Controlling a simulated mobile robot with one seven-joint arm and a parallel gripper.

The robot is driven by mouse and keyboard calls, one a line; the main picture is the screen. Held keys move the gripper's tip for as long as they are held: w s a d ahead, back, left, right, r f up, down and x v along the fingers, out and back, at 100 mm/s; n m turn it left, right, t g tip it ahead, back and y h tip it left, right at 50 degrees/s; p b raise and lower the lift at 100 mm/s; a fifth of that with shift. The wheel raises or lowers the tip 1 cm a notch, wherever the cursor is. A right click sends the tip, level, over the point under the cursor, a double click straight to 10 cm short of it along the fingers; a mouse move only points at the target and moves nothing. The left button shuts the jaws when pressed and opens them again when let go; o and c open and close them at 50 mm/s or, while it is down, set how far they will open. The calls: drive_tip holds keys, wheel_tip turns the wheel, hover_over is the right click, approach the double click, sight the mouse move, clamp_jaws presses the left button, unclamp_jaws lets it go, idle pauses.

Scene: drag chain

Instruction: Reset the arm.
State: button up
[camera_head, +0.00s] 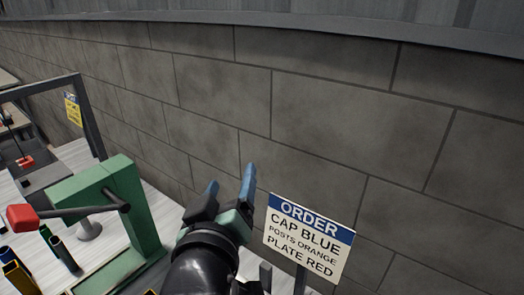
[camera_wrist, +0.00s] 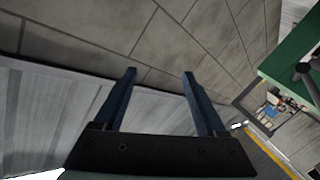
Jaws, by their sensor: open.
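My gripper (camera_head: 230,186) is in the lower middle of the head view, raised in front of the grey block wall. Its two blue fingers stand apart and point up toward the wall. The wrist view shows the same gripper (camera_wrist: 160,75) with its fingers spread and nothing between them. The wall and a pale strip of surface lie beyond the fingertips.
A green press (camera_head: 135,205) with a red-knobbed lever stands left of my gripper. An order sign (camera_head: 308,238) reading cap blue, posts orange, plate red stands close on the right. Coloured tubes (camera_head: 62,252) stand at lower left. The block wall (camera_head: 340,110) fills the background.

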drive_tip(key=s+d+r+m+t, duration=0.1)
drive_tip(key=s+r+t, duration=0.2)
drive_tip(key=r, duration=0.7)
drive_tip(key=s+d+r+m+t, duration=0.2)
drive_tip(key=s+r+t, duration=0.2)
drive_tip(key=r, duration=0.6)
drive_tip(key=s+d+r+m+t, duration=0.2)
drive_tip(key=s+r, duration=0.3)
drive_tip(key=r, duration=0.4)
drive_tip(key=shift+s+r+t+y, duration=0.35)
drive_tip(key=shift+r+t+y, duration=0.05)
drive_tip(key=shift+t, duration=0.5)
